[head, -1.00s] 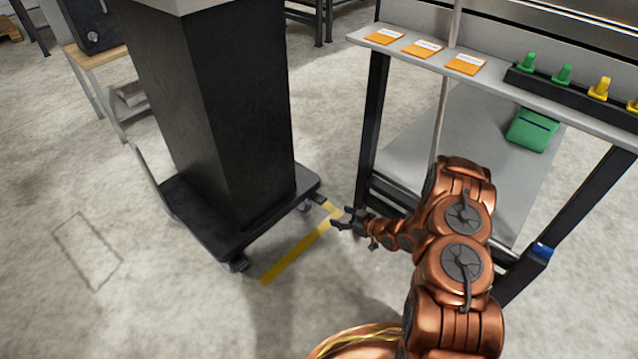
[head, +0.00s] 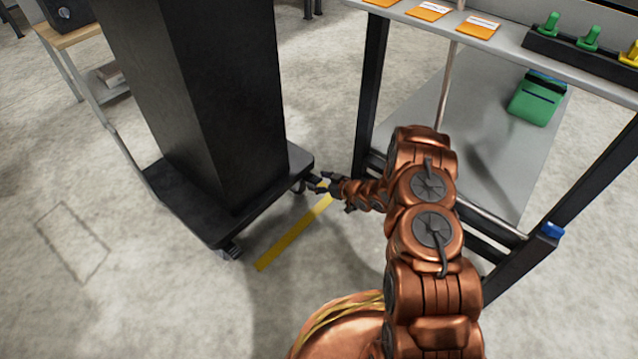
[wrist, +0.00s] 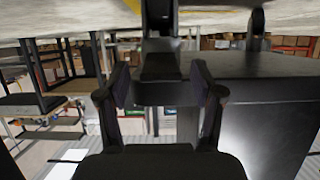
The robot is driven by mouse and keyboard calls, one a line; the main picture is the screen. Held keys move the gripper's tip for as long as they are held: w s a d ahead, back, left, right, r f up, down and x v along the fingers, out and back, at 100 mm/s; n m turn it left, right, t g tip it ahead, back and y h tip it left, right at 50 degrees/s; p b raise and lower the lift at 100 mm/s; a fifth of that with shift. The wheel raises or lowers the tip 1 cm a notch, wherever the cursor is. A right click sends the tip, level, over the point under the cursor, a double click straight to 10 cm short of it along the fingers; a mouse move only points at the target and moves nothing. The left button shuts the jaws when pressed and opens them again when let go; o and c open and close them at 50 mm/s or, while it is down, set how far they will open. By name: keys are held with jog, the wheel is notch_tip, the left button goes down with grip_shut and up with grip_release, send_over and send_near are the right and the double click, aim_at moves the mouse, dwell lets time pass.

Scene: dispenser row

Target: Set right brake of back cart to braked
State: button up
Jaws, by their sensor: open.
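The cart (head: 225,110) is a tall black column on a flat black wheeled base (head: 215,228). Its right caster with the brake (head: 300,186) is under the right corner of the base, mostly hidden by my gripper. My gripper (head: 324,182) is low over the floor at that corner, fingers pointing at the caster. In the upside-down wrist view, my gripper (wrist: 160,82) is open and empty. A dark caster and a pedal-like tab (wrist: 160,66) show between and just beyond its fingertips. I cannot tell whether they touch, or the brake's setting.
Another caster (head: 231,251) is under the base's front corner. A yellow floor stripe (head: 292,234) runs beside the cart. A grey workbench (head: 485,150) with black legs stands close on the right, a green container (head: 538,100) on its lower shelf. Open floor lies at left.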

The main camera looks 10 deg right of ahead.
jog(key=shift+a, duration=0.1)
grip_shut()
dwell(0.6)
